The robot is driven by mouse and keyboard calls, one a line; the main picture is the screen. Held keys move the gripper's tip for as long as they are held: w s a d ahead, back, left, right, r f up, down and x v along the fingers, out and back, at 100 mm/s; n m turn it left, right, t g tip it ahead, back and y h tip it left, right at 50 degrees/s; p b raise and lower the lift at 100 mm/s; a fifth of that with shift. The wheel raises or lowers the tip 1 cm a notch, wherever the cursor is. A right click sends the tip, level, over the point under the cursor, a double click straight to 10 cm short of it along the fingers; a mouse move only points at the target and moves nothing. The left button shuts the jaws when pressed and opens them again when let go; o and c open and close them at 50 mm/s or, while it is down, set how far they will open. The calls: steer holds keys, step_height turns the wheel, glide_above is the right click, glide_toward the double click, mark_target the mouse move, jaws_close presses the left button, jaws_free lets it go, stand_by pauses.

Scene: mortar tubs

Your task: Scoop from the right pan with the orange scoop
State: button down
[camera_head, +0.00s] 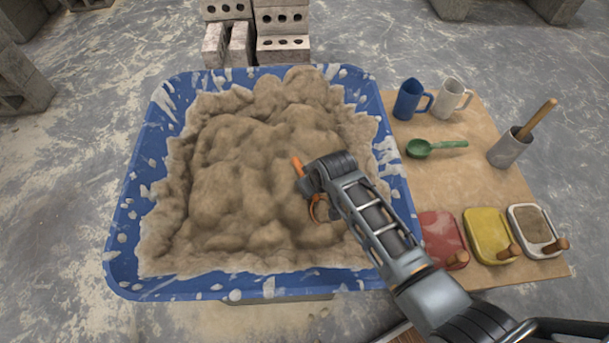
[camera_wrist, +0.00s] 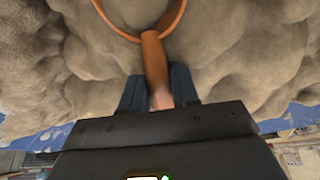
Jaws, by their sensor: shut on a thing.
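My gripper (camera_head: 308,188) is over the right half of the large blue tub (camera_head: 119,250), which is heaped with grey-brown mortar (camera_head: 235,165). In the wrist view my gripper (camera_wrist: 158,92) is shut on the handle of the orange scoop (camera_wrist: 153,58). The scoop's round rim shows at the top of that view, against the mortar. In the head view the orange scoop (camera_head: 318,210) is partly hidden by my gripper. I cannot tell whether its bowl touches the mortar or holds any.
Right of the tub, a tan board (camera_head: 470,185) bears a blue mug (camera_head: 408,100), a white mug (camera_head: 450,98), a green scoop (camera_head: 418,148), a grey cup (camera_head: 507,150), and red (camera_head: 440,232), yellow (camera_head: 487,228) and white (camera_head: 518,213) pans. Blocks (camera_head: 282,20) stand behind the tub.

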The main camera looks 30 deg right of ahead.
mark_target(316, 198)
steer(key=s, duration=0.2)
steer(key=s+p, duration=0.1)
steer(key=s, duration=0.1)
steer(key=shift+d+f, duration=0.15)
steer(key=shift+d, duration=0.1)
steer(key=shift+s+r+g+p, duration=0.2)
steer(key=shift+r+g+p, duration=0.1)
steer(key=shift+p, duration=0.2)
steer(key=g+p, duration=0.1)
steer(key=p, duration=0.1)
steer(key=r+g+p, duration=0.1)
steer(key=shift+s+d+r+g+h+p, duration=0.1)
steer(key=shift+s+r+g+h+p, duration=0.2)
steer(key=shift+p, duration=0.1)
steer(key=shift+s+r+g+p, duration=0.35)
steer(key=shift+r+g+p, duration=0.3)
steer(key=shift+g+p, duration=0.45)
step_height(316, 198, up, 11)
steer(key=w+p, duration=0.1)
steer(key=p, duration=0.8)
steer(key=shift+g, duration=0.3)
steer(key=shift+w, duration=0.1)
